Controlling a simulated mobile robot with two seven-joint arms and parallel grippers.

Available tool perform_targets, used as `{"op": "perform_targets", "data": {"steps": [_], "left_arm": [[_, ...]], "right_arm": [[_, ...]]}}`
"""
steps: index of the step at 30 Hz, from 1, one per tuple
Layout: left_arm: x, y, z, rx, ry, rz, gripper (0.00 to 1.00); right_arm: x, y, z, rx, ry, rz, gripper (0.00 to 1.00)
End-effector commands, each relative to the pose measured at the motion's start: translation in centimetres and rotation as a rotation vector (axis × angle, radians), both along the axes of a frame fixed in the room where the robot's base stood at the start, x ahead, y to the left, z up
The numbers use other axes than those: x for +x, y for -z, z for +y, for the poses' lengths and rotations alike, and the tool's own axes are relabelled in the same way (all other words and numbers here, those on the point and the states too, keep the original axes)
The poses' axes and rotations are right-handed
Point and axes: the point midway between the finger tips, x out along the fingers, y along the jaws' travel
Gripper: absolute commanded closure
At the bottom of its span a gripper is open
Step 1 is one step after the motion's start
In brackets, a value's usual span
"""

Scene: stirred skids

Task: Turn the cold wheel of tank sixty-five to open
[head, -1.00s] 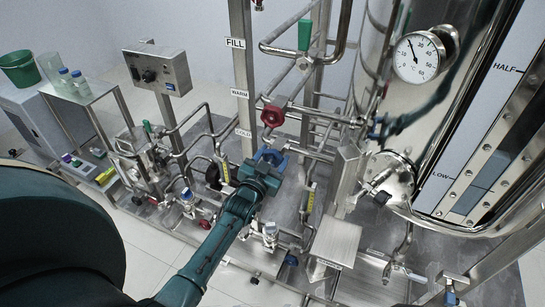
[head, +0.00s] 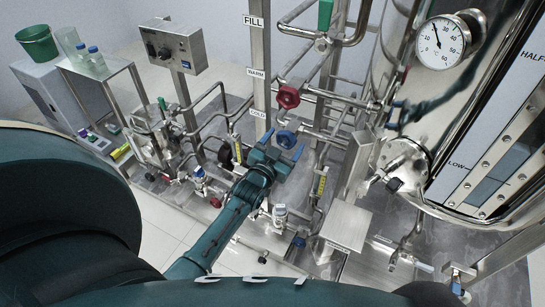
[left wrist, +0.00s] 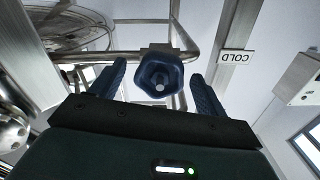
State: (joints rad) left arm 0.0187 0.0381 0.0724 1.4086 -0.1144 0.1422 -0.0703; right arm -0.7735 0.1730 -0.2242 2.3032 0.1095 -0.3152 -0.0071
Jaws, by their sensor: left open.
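The blue cold wheel (head: 286,139) sits on the pipework just right of the COLD label (head: 258,113), below the red warm wheel (head: 288,96). My left gripper (head: 283,153) is open just in front of and below the blue wheel. In the left wrist view the blue wheel (left wrist: 160,77) lies between and beyond the two blue fingertips (left wrist: 161,78), apart from both. The COLD label (left wrist: 237,57) shows upside down there. The tank (head: 470,110) stands at the right; I see no tank number. My right gripper does not show.
A steel post (head: 261,60) stands close left of the wheels. A steel box with a sloped top (head: 346,225) is right of my left arm. A dial gauge (head: 440,42) is on the tank. A second pipe stand (head: 150,140) is at left.

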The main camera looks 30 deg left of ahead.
Motion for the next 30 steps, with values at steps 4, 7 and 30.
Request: {"op": "perform_targets", "data": {"steps": [4,7,30], "left_arm": [[-3.4,0.0,-0.2,-0.001,0.0,0.005,0.25],[-5.7,0.0,-0.3,-0.001,-0.001,0.005,0.25],[-11.5,0.0,-0.7,-0.001,0.0,0.0,0.25]], "right_arm": [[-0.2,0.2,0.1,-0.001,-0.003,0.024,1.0],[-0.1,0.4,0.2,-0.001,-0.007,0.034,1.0],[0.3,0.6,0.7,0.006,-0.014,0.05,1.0]]}}
